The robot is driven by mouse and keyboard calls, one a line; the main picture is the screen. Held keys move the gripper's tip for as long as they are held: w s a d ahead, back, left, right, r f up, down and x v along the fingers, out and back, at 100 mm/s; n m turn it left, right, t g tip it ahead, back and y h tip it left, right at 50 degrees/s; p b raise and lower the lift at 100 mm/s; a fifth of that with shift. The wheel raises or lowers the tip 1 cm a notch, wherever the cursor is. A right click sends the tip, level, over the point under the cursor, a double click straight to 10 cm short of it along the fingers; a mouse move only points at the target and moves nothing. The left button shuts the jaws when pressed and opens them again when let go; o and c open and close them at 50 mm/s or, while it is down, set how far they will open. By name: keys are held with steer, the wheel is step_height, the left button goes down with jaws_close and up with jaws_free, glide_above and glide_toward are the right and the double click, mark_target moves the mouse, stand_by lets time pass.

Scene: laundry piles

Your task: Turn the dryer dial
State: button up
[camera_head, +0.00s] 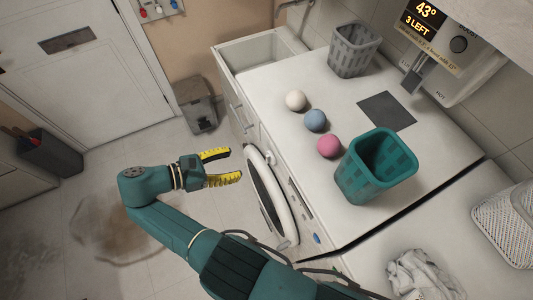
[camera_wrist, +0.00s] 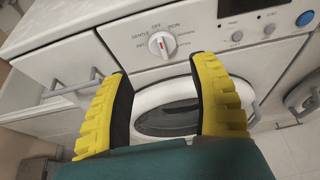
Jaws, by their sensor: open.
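The dial (camera_wrist: 161,44) is a white knob with a red mark on the machine's front panel in the wrist view, ringed by printed words such as OFF and GENTLE. My gripper (camera_wrist: 160,70) has two yellow-and-black fingers, spread wide apart and empty. The dial shows beyond the fingertips, between them, and nothing touches it. Below it is the round door (camera_wrist: 168,112), partly hidden by the fingers. In the head view my gripper (camera_head: 236,166) is left of the machine's front, near the open-looking round door (camera_head: 286,221).
A teal basket (camera_head: 355,190), a grey basket (camera_head: 353,50) and three balls (camera_head: 316,120) sit on the white top. A blue button (camera_wrist: 306,18) is right of the dial. Crumpled cloth (camera_head: 420,275) lies at the lower right.

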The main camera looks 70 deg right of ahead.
mark_target(267, 156)
steer(key=p+x, duration=0.2)
steer(key=x, duration=1)
steer(key=shift+c, duration=0.4)
steer(key=shift+w+a, duration=0.1)
jaws_close()
